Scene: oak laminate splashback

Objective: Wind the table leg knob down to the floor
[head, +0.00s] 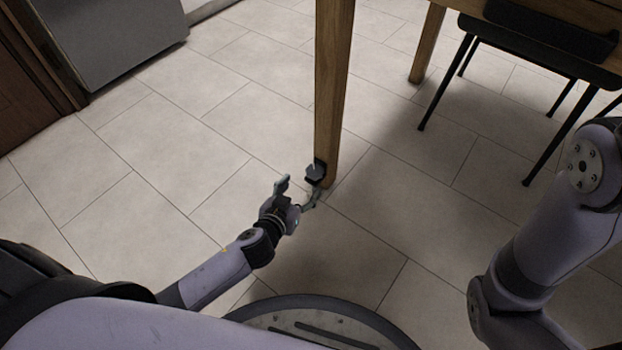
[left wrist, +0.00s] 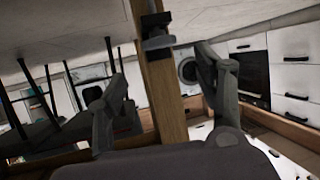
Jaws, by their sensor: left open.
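The wooden table leg (head: 332,85) stands on the tiled floor, and its lower part also shows in the left wrist view (left wrist: 168,95). A dark knob (head: 314,171) with a bracket is on the leg near its foot. In the left wrist view the knob (left wrist: 157,32) is at the top, beyond the fingertips. My left gripper (head: 299,190) is open and low beside the knob, one finger on the near left, the other close under it. In the left wrist view the fingers (left wrist: 162,85) are spread on either side of the leg. I cannot tell whether they touch. My right gripper is out of view.
A black chair (head: 540,45) stands at the upper right near another table leg (head: 427,45). A grey appliance (head: 115,35) and dark wooden cabinet are at the upper left. The tiled floor (head: 190,140) left of the leg is clear.

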